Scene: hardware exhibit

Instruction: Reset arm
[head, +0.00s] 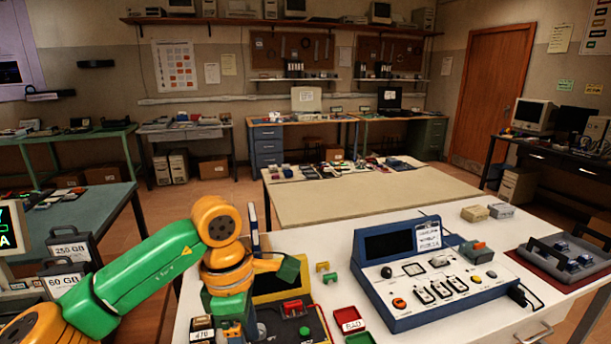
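My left arm (145,275), green with orange joints, comes in from the lower left. It bends down at its orange wrist (228,262) over the left end of the white table. The end of the arm is crowded against small devices there, so its fingers cannot be made out clearly. I see nothing plainly held. My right arm and gripper are not in the picture.
A blue console (432,272) stands on the white table (505,322). A red bin (349,320) and small yellow and green parts lie between it and my arm. A dark tray (566,258) is at right. A beige-topped table (370,198) stands behind.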

